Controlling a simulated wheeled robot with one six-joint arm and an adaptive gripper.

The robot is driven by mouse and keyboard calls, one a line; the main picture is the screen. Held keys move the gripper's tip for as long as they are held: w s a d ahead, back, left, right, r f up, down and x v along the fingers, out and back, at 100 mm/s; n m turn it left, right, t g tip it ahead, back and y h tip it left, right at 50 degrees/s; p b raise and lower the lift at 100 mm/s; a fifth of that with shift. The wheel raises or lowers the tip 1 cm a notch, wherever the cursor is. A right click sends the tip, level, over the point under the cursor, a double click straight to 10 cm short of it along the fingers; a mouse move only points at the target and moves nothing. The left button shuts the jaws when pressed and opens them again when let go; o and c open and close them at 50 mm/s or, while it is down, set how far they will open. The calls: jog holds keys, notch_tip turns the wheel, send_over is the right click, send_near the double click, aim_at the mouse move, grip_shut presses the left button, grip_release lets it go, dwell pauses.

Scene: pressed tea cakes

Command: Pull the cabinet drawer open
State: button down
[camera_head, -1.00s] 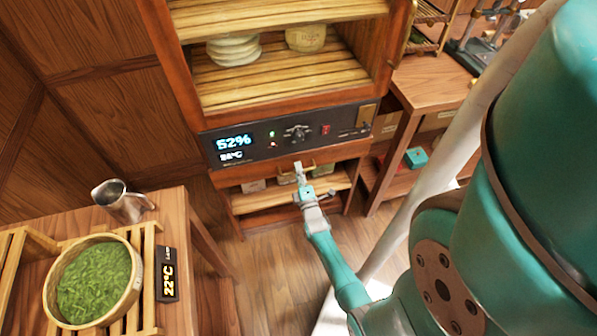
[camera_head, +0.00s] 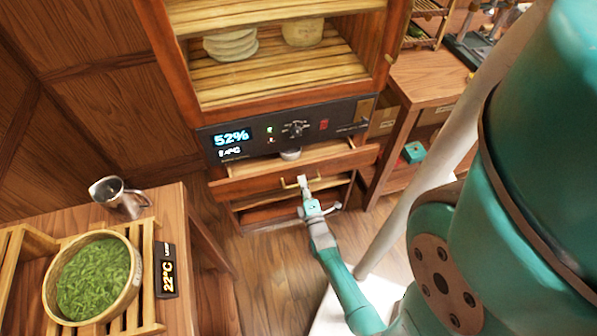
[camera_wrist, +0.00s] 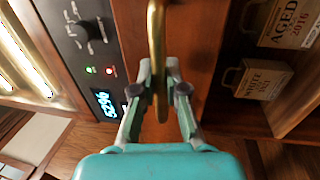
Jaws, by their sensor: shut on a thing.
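The cabinet drawer (camera_head: 250,185) sits below the black control panel and stands partly out, with its inside showing from above. A small pale round thing (camera_head: 290,154) shows inside it. The drawer's brass handle (camera_head: 288,186) is on the middle of its front. My gripper (camera_head: 303,181) is shut on the handle. In the wrist view, the brass handle (camera_wrist: 157,30) runs between the two fingers of my gripper (camera_wrist: 159,78), in front of the brown drawer front (camera_wrist: 190,35). The fingers hide part of the handle.
The control panel (camera_head: 265,137) shows 52%. Above it, an open shelf holds stacked pale cakes (camera_head: 231,45). A side table with a basket of green leaves (camera_head: 137,265) and a metal pitcher (camera_head: 118,195) stands at left. Another table (camera_head: 440,75) stands at right. Floor is free before the cabinet.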

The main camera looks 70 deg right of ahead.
jog(key=r+v, duration=0.3)
jog(key=v, duration=1.3)
jog(key=shift+s+a, duration=0.4)
jog(key=c, duration=1.2)
grip_release()
